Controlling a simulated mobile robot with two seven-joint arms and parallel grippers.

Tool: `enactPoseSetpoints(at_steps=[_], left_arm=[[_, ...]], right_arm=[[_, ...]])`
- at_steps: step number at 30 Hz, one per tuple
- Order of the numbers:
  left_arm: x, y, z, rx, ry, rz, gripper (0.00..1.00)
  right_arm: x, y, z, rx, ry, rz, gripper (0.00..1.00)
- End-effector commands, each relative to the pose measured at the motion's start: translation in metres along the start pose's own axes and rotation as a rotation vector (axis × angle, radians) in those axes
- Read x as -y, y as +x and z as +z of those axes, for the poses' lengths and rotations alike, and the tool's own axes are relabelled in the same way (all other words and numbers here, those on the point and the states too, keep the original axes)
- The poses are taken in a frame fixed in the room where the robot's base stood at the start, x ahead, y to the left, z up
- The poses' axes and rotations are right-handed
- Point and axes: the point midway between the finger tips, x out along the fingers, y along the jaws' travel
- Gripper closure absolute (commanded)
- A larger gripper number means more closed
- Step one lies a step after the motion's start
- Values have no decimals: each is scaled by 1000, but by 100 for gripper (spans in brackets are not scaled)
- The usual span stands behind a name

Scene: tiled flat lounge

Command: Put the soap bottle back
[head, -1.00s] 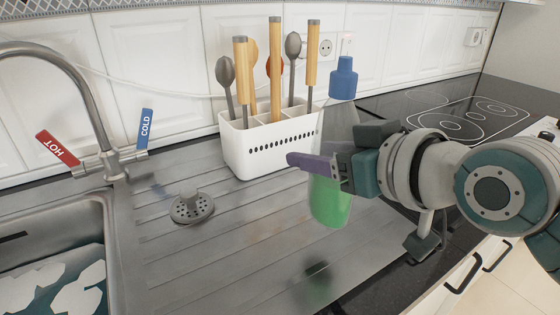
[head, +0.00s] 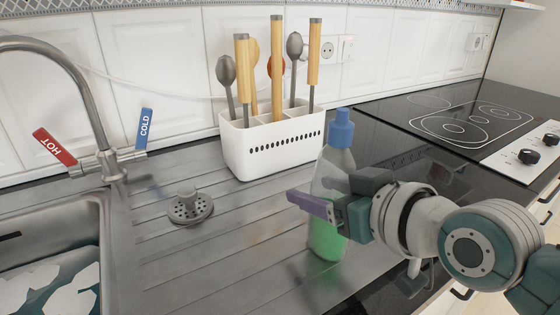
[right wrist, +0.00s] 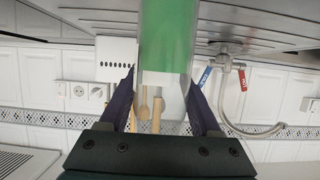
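The soap bottle (head: 334,178) is clear with a blue cap and green liquid in its lower part. It stands upright over the right end of the ribbed steel drainboard (head: 230,245), its base at or just above the metal; I cannot tell if it touches. My right gripper (head: 322,207) comes in from the right and is shut around the bottle's middle. My left gripper is not in view.
A white utensil holder (head: 250,152) with wooden-handled tools and spoons stands behind the bottle. A drain strainer (head: 190,207) lies on the drainboard. The sink (head: 105,215) and tap (head: 95,100) are at left, the black hob (head: 440,110) at right.

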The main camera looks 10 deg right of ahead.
Motion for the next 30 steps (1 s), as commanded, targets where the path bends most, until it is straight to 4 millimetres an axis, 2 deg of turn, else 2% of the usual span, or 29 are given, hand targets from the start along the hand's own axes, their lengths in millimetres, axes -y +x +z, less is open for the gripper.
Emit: enactPoseSetpoints(at_steps=[1, 6, 16, 20, 30], left_arm=[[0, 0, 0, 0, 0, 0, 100], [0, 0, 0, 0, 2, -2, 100], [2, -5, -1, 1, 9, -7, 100], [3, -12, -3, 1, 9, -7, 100], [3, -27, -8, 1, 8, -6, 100]], right_arm=[[0, 0, 0, 0, 0, 0, 29], [0, 0, 0, 1, 0, 0, 11], [0, -5, -4, 2, 0, 0, 11], [0, -25, -5, 2, 0, 0, 11], [0, -97, -4, 3, -2, -2, 11]])
